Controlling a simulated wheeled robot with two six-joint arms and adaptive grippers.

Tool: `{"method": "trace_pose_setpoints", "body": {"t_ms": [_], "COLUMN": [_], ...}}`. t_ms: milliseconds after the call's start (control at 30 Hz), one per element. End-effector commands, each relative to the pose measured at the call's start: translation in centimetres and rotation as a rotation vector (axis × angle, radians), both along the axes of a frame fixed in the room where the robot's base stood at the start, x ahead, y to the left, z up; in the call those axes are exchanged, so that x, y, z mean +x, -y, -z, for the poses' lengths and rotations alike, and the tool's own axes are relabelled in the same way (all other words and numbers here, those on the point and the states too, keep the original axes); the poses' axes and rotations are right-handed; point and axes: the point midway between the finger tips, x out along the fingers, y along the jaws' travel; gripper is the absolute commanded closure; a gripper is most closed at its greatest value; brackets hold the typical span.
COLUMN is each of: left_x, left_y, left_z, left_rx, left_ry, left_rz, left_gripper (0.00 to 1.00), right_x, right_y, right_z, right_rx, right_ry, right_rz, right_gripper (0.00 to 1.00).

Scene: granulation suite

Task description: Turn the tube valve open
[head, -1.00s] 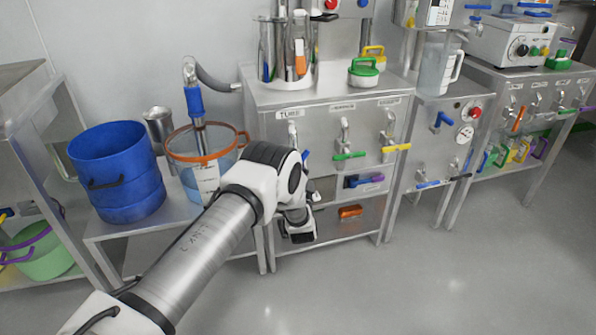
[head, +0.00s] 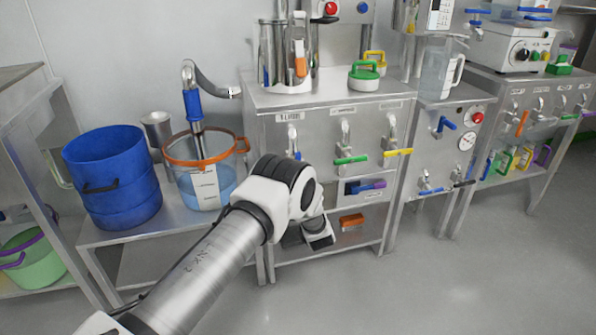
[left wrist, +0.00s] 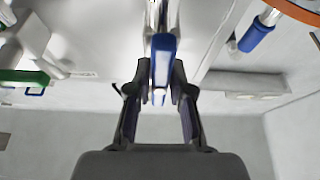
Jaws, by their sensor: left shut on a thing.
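The tube valve (head: 292,134) is the leftmost metal tap on the front of the steel cabinet, under a partly legible label. Its blue lever (left wrist: 162,62) points toward my left wrist camera, between the fingers. My left gripper (left wrist: 160,80) is shut on this blue lever, one dark finger on each side. In the head view my left arm's white and black joint covers the fingers, and only a small bit of blue shows above it. My right gripper is in neither view.
Taps with a green lever (head: 351,160) and a yellow lever (head: 398,153) sit to the right. Left of the cabinet are a clear orange-rimmed tub (head: 244,142) with a blue-handled pipe (head: 193,103) above, and a blue bucket (head: 112,175). The floor in front is clear.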

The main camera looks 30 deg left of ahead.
Motion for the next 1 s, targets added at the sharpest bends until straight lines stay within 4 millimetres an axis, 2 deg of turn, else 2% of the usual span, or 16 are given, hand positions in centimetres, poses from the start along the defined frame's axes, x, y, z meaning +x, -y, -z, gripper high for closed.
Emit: {"method": "trace_pose_setpoints", "body": {"t_ms": [367, 400, 433, 767, 867, 1000], "left_x": [0.0, 0.0, 0.0, -0.1, -0.6, -2.4], "left_y": [0.0, 0.0, 0.0, 0.2, 0.9, 3.1], "left_z": [0.1, 0.1, 0.1, 0.1, 0.6, 1.7], "left_rx": [-0.003, -0.003, -0.003, -0.003, -0.003, -0.002], "left_ry": [-0.001, -0.001, -0.001, 0.0, -0.001, -0.004], "left_rz": [0.001, 0.001, 0.001, 0.001, 0.003, 0.004], "left_gripper": [1.0, 0.65, 0.55, 0.54, 0.54, 0.54], "right_x": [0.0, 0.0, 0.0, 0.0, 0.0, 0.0], "right_y": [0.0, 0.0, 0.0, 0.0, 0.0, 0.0], "right_z": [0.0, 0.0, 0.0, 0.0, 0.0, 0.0], "right_rx": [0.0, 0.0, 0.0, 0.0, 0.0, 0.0], "right_ry": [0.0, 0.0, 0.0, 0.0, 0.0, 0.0], "right_rz": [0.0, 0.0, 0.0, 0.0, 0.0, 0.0], "right_gripper": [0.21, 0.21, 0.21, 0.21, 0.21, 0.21]}}
